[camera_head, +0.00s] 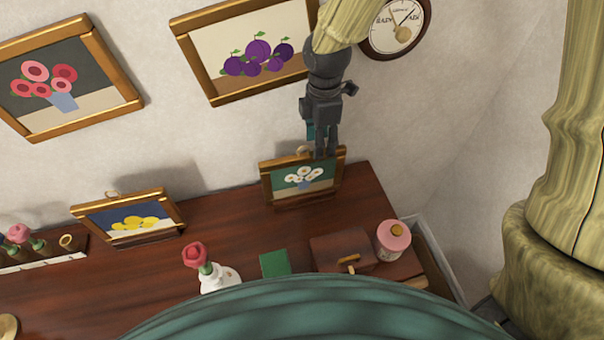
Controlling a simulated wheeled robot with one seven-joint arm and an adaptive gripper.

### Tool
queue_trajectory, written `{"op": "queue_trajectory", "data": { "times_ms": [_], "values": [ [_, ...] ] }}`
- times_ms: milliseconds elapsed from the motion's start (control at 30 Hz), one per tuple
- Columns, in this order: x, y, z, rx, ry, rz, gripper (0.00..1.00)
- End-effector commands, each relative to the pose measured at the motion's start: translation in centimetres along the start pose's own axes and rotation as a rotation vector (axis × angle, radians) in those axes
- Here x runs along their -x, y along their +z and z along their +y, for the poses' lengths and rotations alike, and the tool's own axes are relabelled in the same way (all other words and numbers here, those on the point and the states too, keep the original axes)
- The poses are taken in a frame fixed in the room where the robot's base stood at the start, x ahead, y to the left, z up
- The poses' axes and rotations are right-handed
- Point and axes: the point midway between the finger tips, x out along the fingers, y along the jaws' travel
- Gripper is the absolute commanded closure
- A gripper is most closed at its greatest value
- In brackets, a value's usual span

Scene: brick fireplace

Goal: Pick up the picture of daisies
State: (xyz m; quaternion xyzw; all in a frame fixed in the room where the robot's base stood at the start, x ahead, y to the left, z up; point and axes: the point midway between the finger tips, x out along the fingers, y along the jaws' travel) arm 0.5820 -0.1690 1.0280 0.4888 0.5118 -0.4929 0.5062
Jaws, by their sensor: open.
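The picture of daisies (289,186) is a small gold-framed picture with white flowers on a green ground. It stands upright at the back right of the dark wooden top, near the wall. My gripper (326,153) points down at the top edge of its frame, right of its middle. The fingers are open and overlap the frame's top edge in this view. I cannot tell whether they touch it or straddle it. A small ring shows at the top of the frame, just left of the fingers.
A picture of yellow fruit (133,221) stands to the left on the wooden top (226,209). A rose in a white vase (218,279), a green book (275,263), a brown box (341,249) and a pink jar (393,239) are in front. The plum picture (245,54) and a clock (394,27) hang above.

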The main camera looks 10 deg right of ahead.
Motion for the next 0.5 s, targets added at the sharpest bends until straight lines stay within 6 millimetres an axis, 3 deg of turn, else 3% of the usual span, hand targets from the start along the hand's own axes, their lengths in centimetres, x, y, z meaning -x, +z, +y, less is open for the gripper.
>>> {"op": "queue_trajectory", "data": {
  "times_ms": [167, 500],
  "values": [
    [-0.6, 0.1, 0.0, -0.002, -0.001, -0.002, 0.57],
    [-3.9, -0.1, 0.7, -0.001, -0.002, -0.001, 0.57]
  ]
}}
